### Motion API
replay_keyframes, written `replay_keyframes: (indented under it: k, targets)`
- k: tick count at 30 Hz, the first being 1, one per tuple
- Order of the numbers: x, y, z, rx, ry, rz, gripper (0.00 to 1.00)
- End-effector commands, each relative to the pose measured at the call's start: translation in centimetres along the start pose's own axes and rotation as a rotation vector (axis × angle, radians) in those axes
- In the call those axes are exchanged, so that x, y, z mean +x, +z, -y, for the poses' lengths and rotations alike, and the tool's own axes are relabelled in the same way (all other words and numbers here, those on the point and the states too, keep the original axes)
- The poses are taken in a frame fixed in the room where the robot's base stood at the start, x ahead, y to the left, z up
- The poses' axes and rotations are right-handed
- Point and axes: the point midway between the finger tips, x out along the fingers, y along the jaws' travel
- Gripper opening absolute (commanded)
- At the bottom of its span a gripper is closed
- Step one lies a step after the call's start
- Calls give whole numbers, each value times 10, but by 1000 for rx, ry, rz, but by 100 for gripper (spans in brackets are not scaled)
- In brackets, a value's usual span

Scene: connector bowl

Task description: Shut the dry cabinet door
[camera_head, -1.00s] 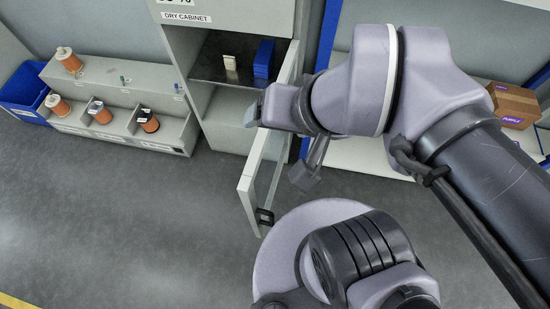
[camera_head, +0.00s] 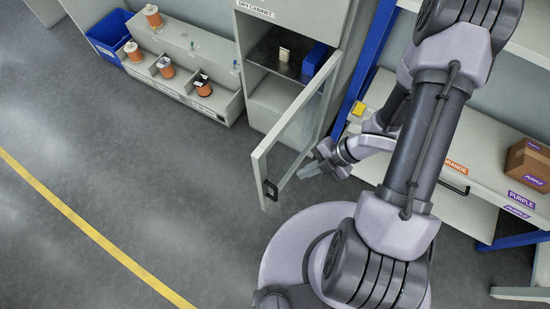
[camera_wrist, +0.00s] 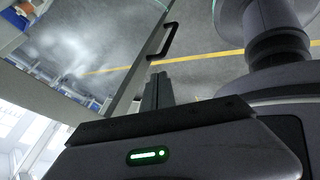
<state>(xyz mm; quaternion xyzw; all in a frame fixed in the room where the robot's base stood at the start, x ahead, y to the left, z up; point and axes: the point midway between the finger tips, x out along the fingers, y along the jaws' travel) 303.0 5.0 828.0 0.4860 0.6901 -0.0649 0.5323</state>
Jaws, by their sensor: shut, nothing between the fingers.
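The dry cabinet (camera_head: 270,98) stands at the top middle of the head view. Its framed glass door (camera_head: 318,105) is hinged on the right side and stands open, swung out toward me. The door's black handle (camera_head: 270,190) is at its free edge, and it also shows in the wrist view (camera_wrist: 163,42). My gripper (camera_head: 322,165) is shut and empty. It is on the right, outer side of the door, close to the pane; I cannot tell whether it touches. In the wrist view the fingers (camera_wrist: 157,92) point toward the door edge below the handle.
Inside the cabinet are a blue block (camera_head: 314,59) and a small cream item (camera_head: 284,54). A rack with several orange spools (camera_head: 165,66) and a blue bin (camera_head: 108,36) stand at the left. A shelf with a cardboard box (camera_head: 530,163) is at the right. The floor left of the door is clear.

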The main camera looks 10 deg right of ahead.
Motion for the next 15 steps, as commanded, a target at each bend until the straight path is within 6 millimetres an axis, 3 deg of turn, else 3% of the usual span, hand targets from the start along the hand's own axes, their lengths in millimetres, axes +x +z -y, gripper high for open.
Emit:
replay_keyframes:
  k: [15]
  targets:
    - [107,2,3,-2,-2,-4,0]
